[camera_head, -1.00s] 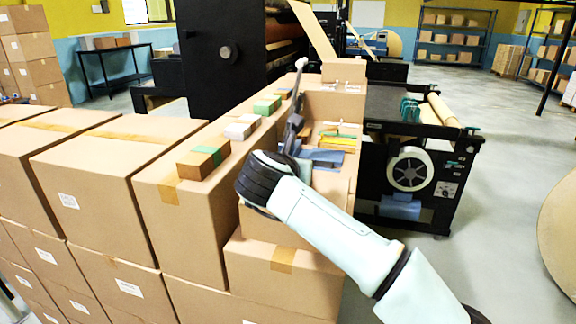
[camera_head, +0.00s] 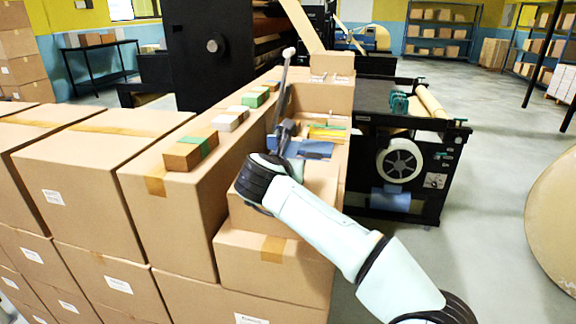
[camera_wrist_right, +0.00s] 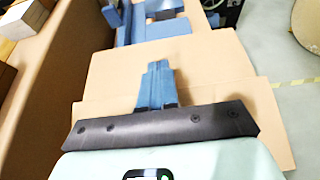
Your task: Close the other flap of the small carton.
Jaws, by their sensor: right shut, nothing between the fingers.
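The small carton (camera_head: 335,170) stands open on the stack in the middle of the head view. Blue, yellow and green items (camera_head: 322,134) show inside it. A tan flap (camera_head: 322,98) stands up at its far side. At the near side, a broad tan cardboard panel (camera_wrist_right: 215,65) lies under my right gripper in the right wrist view. My right gripper (camera_wrist_right: 158,68) is shut and empty, its blue fingers together over this panel. I cannot tell whether they touch it. In the head view my right wrist hides part of the carton's near left side. My left gripper is not in view.
A row of large cartons (camera_head: 150,225) stands left of the small carton, with small boxes (camera_head: 190,150) on top. A lower carton (camera_head: 270,262) sits in front. A black machine (camera_head: 400,170) stands close to the right.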

